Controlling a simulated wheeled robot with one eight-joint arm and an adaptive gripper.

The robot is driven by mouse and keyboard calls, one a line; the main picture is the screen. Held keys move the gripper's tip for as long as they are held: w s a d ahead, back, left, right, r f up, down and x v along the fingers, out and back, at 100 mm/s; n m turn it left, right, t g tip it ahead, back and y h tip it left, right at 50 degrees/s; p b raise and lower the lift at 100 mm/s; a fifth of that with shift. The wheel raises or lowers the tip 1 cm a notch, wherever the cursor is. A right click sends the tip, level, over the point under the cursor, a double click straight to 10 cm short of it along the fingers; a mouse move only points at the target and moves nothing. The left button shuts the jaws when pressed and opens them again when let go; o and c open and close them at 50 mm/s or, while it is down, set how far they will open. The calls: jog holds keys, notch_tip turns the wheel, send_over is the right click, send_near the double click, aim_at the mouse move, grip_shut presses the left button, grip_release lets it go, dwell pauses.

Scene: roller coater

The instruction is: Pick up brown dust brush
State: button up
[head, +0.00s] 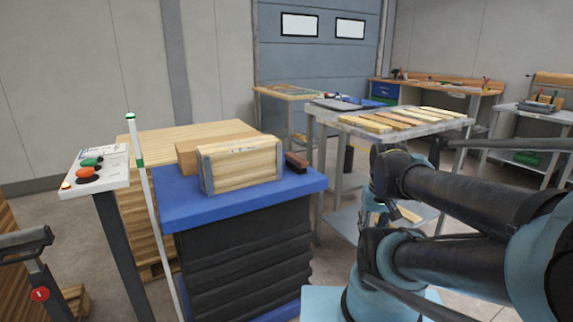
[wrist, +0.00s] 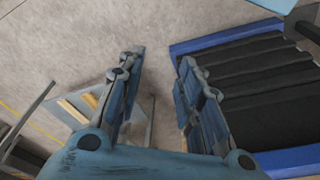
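A small dark brown block-shaped thing, which looks like the dust brush (head: 297,162), lies near the right end of the blue lift table top (head: 245,199). It sits just right of a stack of wooden boards, and its bristles cannot be made out. My gripper (wrist: 160,65) shows in the wrist view with its two blue fingers spread apart and nothing between them. Bare floor shows beyond the fingers. In the head view my arm is at the right, apart from the brush. The brush does not show in the wrist view.
Wooden boards (head: 240,165) stand on the lift table, left of the brush. A grey table (head: 458,124) with several wooden slats stands behind my arm. A white control panel (head: 100,167) with buttons and a white pole (head: 145,185) stand at the left. The lift's black bellows (wrist: 265,95) are right of my gripper.

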jog(key=shift+o, duration=0.8)
jog(key=shift+w, duration=0.1)
jog(key=o, duration=0.4)
jog(key=shift+s+a+r, duration=0.1)
jog(key=shift+s+r, duration=0.1)
jog(key=shift+r, duration=0.05)
jog(key=shift+o, duration=0.2)
notch_tip(320, 180, up, 20)
jog(key=n+t+y, duration=0.2)
jog(key=n+y, duration=0.1)
jog(key=n, duration=0.4)
send_over(296, 157)
jog(key=s+d, duration=0.4)
jog(key=s, duration=0.1)
jog(key=shift+g+h, duration=0.3)
jog(key=x, duration=1.1)
jog(key=shift+w+a+f, duration=0.1)
jog(key=shift+a+f, duration=0.1)
jog(key=shift+a, duration=0.15)
jog(key=shift+x, duration=2.35)
jog(key=shift+w+a+f, duration=0.1)
jog(key=shift+w+f, duration=0.05)
jog(key=shift+w, duration=0.1)
jog(key=shift+f, duration=0.25)
